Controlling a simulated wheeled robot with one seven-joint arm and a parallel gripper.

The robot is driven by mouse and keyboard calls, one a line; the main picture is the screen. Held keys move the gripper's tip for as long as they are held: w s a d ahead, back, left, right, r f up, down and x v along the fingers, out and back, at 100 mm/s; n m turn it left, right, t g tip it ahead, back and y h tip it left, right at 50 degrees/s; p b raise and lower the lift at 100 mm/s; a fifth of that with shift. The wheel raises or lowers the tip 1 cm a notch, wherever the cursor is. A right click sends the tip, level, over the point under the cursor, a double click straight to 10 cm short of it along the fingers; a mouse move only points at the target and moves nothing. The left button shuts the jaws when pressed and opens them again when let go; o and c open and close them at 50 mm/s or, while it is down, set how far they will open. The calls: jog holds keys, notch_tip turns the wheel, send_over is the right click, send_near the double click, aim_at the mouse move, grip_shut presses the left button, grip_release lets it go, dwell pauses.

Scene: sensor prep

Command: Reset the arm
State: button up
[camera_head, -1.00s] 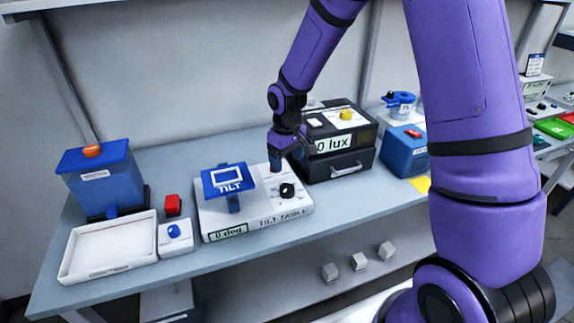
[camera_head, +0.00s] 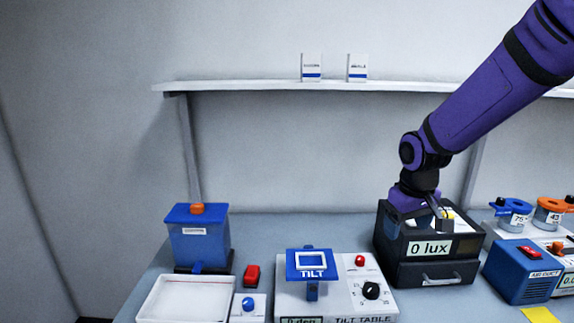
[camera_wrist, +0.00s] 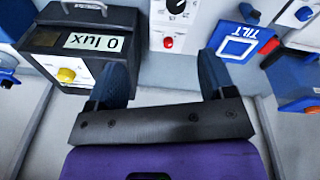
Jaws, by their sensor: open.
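My purple arm reaches in from the upper right in the head view. My gripper (camera_head: 440,212) is over the dark light box (camera_head: 428,270) whose display reads "0 lux". In the wrist view my gripper (camera_wrist: 162,80) has its two dark blue fingers spread wide with nothing between them. The fingers point towards the bench, between the light box (camera_wrist: 45,42) and the tilt table (camera_wrist: 185,30). In the head view the tilt table (camera_head: 340,300) has a blue "TILT" plate (camera_head: 313,264), a red button (camera_head: 360,260) and a black knob (camera_head: 371,290).
On the left stand a blue bin (camera_head: 200,243), a white tray (camera_head: 187,300), a red block (camera_head: 252,275) and a blue-button box (camera_head: 248,305). On the right are a blue box (camera_head: 522,273) and round blue and orange devices. A shelf (camera_head: 300,86) with two small cartons runs above.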

jog(key=s+d+r+m+t, duration=0.1)
jog(key=s+d+r, duration=0.1)
jog(key=s+r, duration=0.5)
jog(key=s+d+r+m+t, duration=0.2)
jog(key=s+r, duration=0.5)
jog(key=s, duration=0.9)
jog(key=shift+s+r+t, duration=0.2)
jog(key=shift+s+t, duration=0.1)
jog(key=shift+c, duration=0.3)
